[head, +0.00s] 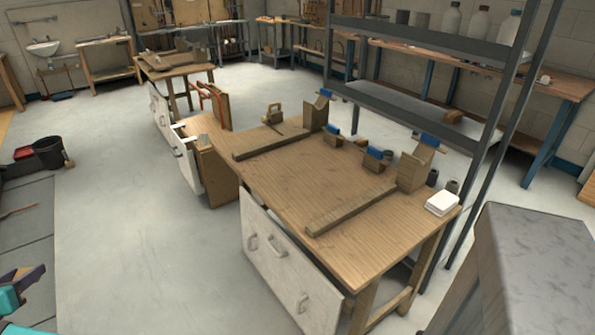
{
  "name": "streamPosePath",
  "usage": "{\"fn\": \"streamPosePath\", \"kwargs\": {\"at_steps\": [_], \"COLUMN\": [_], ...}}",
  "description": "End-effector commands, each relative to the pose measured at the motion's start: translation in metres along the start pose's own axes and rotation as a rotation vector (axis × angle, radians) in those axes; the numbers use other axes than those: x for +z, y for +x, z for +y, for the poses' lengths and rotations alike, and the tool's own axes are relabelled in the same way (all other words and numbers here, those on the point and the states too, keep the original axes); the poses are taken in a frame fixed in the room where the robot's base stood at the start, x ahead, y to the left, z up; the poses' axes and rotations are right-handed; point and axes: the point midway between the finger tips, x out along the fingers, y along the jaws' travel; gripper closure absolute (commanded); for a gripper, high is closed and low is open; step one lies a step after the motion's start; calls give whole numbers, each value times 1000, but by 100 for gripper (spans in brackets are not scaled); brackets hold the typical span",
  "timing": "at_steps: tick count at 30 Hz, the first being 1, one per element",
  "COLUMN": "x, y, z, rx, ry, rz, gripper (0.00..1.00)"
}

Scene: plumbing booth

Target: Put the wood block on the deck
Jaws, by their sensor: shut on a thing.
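My gripper (28,283) is at the lower left edge, partly cut off by the frame. Its teal and dark parts are close around a small brown piece, which appears to be the wood block; its outline is hard to make out. It is far left of the workbench, over the floor side. The wooden workbench (290,185) stands at the centre, with wooden bars and blue-topped wooden stands on it. A grey metal shelf deck (400,103) is behind it, with a small brown block (453,117) on it. I cannot tell which surface is the deck.
A white box (442,203) sits at the bench's right corner. A grey slab-topped unit (540,255) stands at the lower right. An opened drawer (187,160) juts out at left of the bench. A black bucket (48,152) stands at far left. The floor between is clear.

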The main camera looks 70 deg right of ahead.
Motion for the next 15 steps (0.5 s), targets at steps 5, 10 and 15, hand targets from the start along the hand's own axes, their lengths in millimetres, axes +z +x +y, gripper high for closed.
{"fn": "streamPosePath", "kwargs": {"at_steps": [5,10,15], "x": [5,16,29], "y": [11,35,67], "z": [-9,-31,-65], "rx": [-21,-69,-136], "ry": [11,37,72], "rz": [-1,-1,-2], "gripper": [90,90,90]}}
